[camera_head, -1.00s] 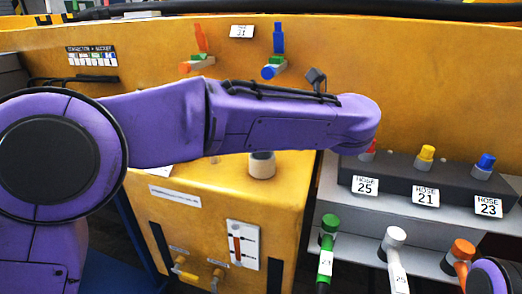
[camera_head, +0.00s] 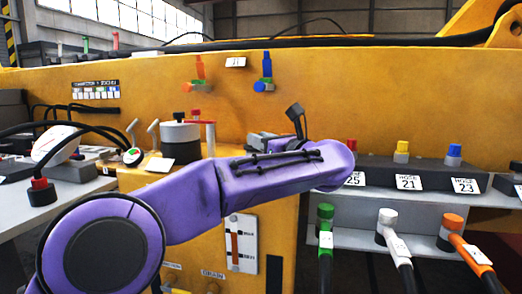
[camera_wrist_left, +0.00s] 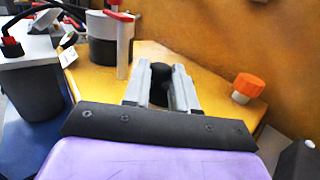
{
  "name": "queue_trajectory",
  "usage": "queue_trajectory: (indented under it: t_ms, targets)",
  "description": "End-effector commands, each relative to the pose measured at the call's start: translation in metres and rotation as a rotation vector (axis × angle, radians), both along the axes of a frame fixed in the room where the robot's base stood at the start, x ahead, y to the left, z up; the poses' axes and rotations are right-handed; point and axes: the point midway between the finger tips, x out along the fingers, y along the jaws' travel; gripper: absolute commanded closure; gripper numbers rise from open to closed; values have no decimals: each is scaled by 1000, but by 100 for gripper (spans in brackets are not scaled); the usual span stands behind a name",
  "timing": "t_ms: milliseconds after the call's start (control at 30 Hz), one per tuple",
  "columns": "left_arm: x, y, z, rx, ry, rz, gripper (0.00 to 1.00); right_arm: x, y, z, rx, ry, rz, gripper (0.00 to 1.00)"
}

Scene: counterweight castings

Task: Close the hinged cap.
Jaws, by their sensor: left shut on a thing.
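My left gripper (camera_head: 263,140) is beyond my purple forearm, just above the yellow housing. In the left wrist view its two grey fingers (camera_wrist_left: 160,88) are shut on a dark, rounded piece (camera_wrist_left: 159,74). I cannot tell for certain whether that piece is the hinged cap; its lower part and any hinge are hidden, and the head view does not show it. My right gripper is not in view.
A grey-white cylinder (camera_head: 181,140) with a black knob and a red lever stands left of the gripper. An orange knob (camera_wrist_left: 248,86) sits to the right in the wrist view. Labelled hose fittings (camera_head: 408,183) line a shelf at right. Cables run at left.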

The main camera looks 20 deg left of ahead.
Motion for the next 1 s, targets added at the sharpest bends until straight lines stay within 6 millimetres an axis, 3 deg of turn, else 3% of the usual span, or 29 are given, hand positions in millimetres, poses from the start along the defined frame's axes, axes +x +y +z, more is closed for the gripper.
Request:
queue_trajectory:
  t_ms: [567, 600, 633, 1000]
  targets:
    - [2, -4, -2, 1, -28, -6, 100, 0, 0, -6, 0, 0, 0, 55]
    - [2, -4, -2, 1, -27, -6, 60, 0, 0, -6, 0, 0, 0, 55]
    - [2, -4, -2, 1, -27, -6, 51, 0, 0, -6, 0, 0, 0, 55]
    - [-2, -9, -2, 1, -27, -6, 48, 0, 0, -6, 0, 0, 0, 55]
